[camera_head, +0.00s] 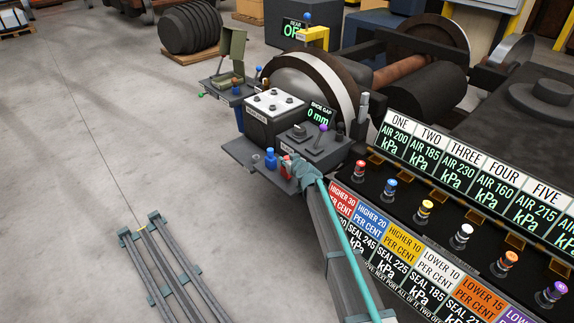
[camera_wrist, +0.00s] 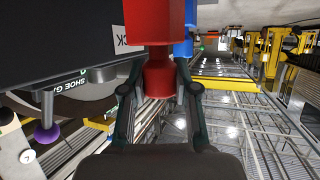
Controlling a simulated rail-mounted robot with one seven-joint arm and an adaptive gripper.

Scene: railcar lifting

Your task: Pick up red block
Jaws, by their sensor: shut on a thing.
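The red block (camera_head: 287,167) stands at the front edge of a dark shelf, partly hidden by my gripper (camera_head: 303,172) in the head view. In the wrist view the red block (camera_wrist: 160,22) has a square body and a narrower round part. My gripper (camera_wrist: 160,80) has one finger on each side of that round part and is shut on it. Whether the block touches the shelf cannot be told.
A blue block (camera_head: 270,158) stands close to the left of the red one. A dark control box (camera_head: 308,142) with a purple-knobbed lever is just behind. A panel of coloured labels (camera_head: 400,245) and knobs lies to the right. Open floor (camera_head: 90,130) is at left.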

